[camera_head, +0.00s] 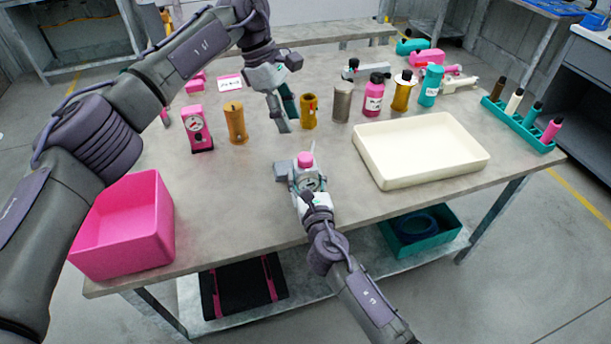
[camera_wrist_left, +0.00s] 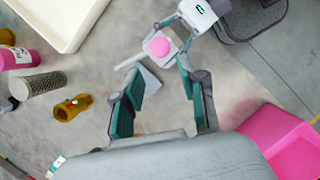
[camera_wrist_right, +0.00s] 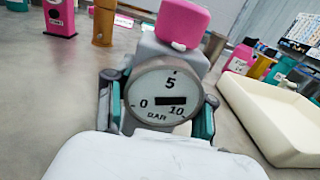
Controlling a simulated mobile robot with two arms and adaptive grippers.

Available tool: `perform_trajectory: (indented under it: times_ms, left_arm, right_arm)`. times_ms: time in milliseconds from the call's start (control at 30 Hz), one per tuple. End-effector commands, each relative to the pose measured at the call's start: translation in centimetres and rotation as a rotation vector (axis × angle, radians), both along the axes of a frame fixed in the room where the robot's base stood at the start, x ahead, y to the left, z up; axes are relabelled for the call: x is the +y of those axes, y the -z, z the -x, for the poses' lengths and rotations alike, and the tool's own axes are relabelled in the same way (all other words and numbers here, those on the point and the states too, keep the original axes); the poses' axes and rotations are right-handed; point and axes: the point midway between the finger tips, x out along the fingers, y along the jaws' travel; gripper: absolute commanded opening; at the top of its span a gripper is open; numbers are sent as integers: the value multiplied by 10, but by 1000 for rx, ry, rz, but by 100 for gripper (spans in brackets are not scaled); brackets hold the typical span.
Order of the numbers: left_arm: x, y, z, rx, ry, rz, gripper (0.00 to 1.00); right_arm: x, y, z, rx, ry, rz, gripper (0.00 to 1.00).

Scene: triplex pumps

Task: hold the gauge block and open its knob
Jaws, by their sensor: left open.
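The gauge block is a grey block with a round dial (camera_wrist_right: 168,90) marked 0, 5, 10 BAR and a pink knob (camera_head: 306,159) on top. It is near the front middle of the table. My right gripper (camera_head: 306,184) has its fingers on both sides of the block, and in the right wrist view they look closed on it. My left gripper (camera_head: 284,114) is open and empty, above the table and behind the block. In the left wrist view the pink knob (camera_wrist_left: 158,46) lies beyond the open fingers, apart from them. The block's underside is hidden.
A pink bin (camera_head: 125,225) stands at the front left and a cream tray (camera_head: 420,150) at the right. A pink gauge unit (camera_head: 197,130), an orange cylinder (camera_head: 236,122), a brass fitting (camera_head: 309,111) and several bottles line the back. The table between bin and block is clear.

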Motion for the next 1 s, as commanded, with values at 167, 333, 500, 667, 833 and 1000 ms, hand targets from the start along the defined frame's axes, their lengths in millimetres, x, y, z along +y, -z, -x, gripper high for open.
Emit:
perform_trajectory:
  times_ms: [167,333,500,667,833,1000]
  left_arm:
    - [0,0,0,0,0,0,42]
    - [0,0,0,-1,1,1,50]
    - [-11,-2,-2,-45,15,57,62]
    - [-45,-10,-2,-151,46,231,62]
    - [-86,-24,12,-247,51,480,62]
    - [-112,-38,33,-291,-19,711,62]
  right_arm:
    - [0,0,0,0,0,0,17]
    - [0,0,0,0,0,0,0]
    - [0,0,0,1,0,0,0]
    - [0,0,0,1,0,0,0]
    - [0,1,0,1,0,0,0]
    - [0,1,0,1,0,0,0]
